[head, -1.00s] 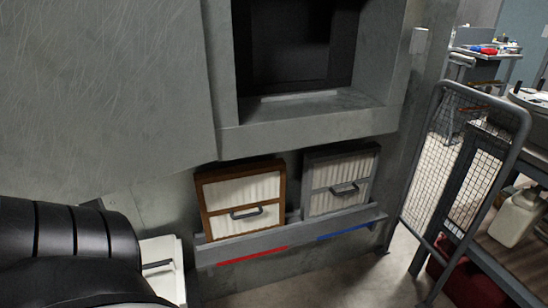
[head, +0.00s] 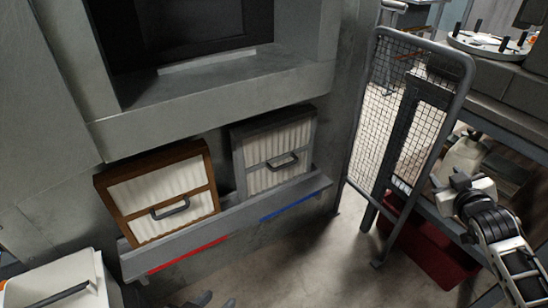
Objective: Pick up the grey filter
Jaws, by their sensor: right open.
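The grey filter (head: 241,161) has a grey frame, pale pleats and a dark handle (head: 283,161) on its front bar. It leans upright on the rail, above the blue strip. My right gripper (head: 447,187) is open, well to the right of it, beyond the mesh gate. Nothing shows between its fingers. Small dark tips at the bottom edge look like my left gripper (head: 207,300), below and in front of the rail; most of it is cut off, so its jaws are unclear. Neither gripper touches the grey filter.
A brown-framed filter (head: 206,162) stands left of the grey one, above the red strip (head: 188,254). The grey rail (head: 230,215) runs along their lower fronts, with the blue strip (head: 288,205) on it. A mesh gate (head: 466,85) stands at right. Floor between is clear.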

